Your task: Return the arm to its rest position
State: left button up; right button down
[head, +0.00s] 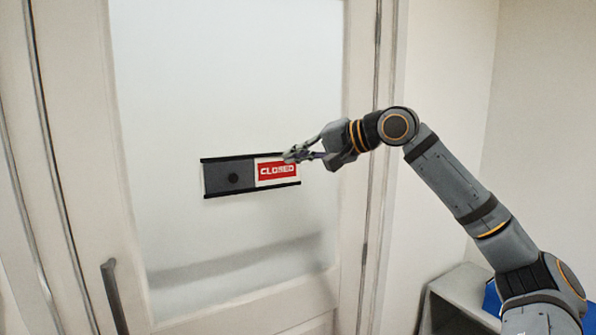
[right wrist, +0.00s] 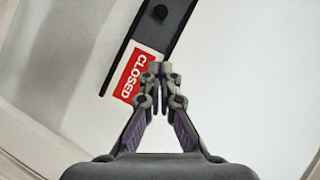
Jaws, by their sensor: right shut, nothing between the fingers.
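My right arm (head: 455,185) reaches in from the lower right. Its gripper (head: 290,156) is shut and empty, with its fingertips at the upper right part of the sliding sign on the door. The sign shows a red panel reading CLOSED (head: 276,171) on its right half and a grey cover with a dark knob (head: 233,179) on its left half. In the right wrist view, the shut fingertips (right wrist: 160,70) overlap the edge of the sign beside the red panel (right wrist: 134,75). I cannot tell whether they touch it. My left gripper is not in view.
The sign sits on the frosted glass (head: 230,80) of a white door. A dark door handle (head: 115,295) is at the lower left. A grey shelf unit (head: 455,290) with something blue (head: 491,298) stands at the lower right.

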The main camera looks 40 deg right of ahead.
jog(key=shift+s+r, duration=0.1)
dwell(0.4)
jog(key=shift+d, duration=0.15)
